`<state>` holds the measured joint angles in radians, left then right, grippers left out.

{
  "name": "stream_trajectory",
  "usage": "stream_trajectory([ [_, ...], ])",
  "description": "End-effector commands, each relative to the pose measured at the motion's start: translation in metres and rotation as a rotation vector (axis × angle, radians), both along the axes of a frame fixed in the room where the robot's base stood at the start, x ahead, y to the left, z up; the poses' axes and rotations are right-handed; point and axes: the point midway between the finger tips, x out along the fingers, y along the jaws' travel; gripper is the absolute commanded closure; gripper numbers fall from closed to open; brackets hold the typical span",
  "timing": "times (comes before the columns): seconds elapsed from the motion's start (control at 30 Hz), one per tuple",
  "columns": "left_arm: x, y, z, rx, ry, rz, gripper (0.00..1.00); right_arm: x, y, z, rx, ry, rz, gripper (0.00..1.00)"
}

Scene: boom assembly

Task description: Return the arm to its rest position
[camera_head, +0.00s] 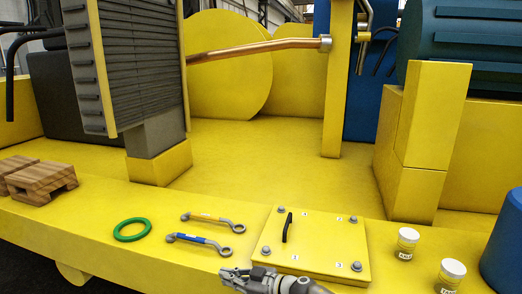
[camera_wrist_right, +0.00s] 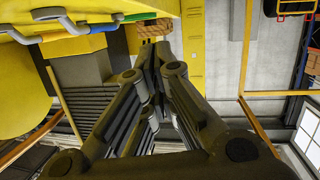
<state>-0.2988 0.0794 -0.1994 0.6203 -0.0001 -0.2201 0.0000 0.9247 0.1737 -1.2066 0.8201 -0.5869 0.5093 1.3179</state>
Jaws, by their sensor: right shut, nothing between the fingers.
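My right gripper (camera_head: 240,274) is at the bottom edge of the head view, just in front of the yellow cover plate (camera_head: 325,240). Its fingers are shut and empty. In the right wrist view the fingers of the right gripper (camera_wrist_right: 158,48) come together near the top middle. The plate has a black handle (camera_head: 287,227) and a numbered bolt at each corner. I cannot tell how far the gripper is above the ledge. My left gripper is not in view.
A yellow-marked wrench (camera_head: 207,219), a blue-marked wrench (camera_head: 198,241) and a green ring (camera_head: 132,230) lie left of the plate. Wooden blocks (camera_head: 38,182) sit at far left. Two white-lidded jars (camera_head: 406,243) (camera_head: 450,274) and a blue cylinder (camera_head: 505,250) stand at right.

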Motion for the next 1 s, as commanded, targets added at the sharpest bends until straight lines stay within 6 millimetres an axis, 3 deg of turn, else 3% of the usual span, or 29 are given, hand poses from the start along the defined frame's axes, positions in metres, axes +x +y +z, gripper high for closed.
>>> stream_trajectory([
  [0.07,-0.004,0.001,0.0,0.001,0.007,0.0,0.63,-0.019,0.018,-0.005,0.078,-0.005,-0.08,1.0],
  [0.17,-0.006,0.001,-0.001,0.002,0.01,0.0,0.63,-0.032,0.022,-0.005,0.144,-0.003,-0.219,1.0],
  [0.27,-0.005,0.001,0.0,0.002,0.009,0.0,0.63,-0.045,0.012,-0.007,0.174,0.024,-0.37,1.0],
  [0.37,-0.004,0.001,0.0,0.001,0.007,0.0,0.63,-0.059,-0.011,-0.015,0.168,0.076,-0.523,1.0],
  [0.57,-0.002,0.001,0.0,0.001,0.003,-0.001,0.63,-0.104,-0.081,-0.044,0.063,0.241,-0.792,1.0],
  [0.67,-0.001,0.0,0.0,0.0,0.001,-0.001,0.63,-0.139,-0.123,-0.062,-0.028,0.346,-0.894,1.0],
  [0.8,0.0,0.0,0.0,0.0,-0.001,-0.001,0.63,-0.203,-0.182,-0.084,-0.183,0.506,-0.986,1.0],
  [1.0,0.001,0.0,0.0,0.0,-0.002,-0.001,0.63,-0.285,-0.237,-0.095,-0.369,0.674,-1.016,1.0],
])
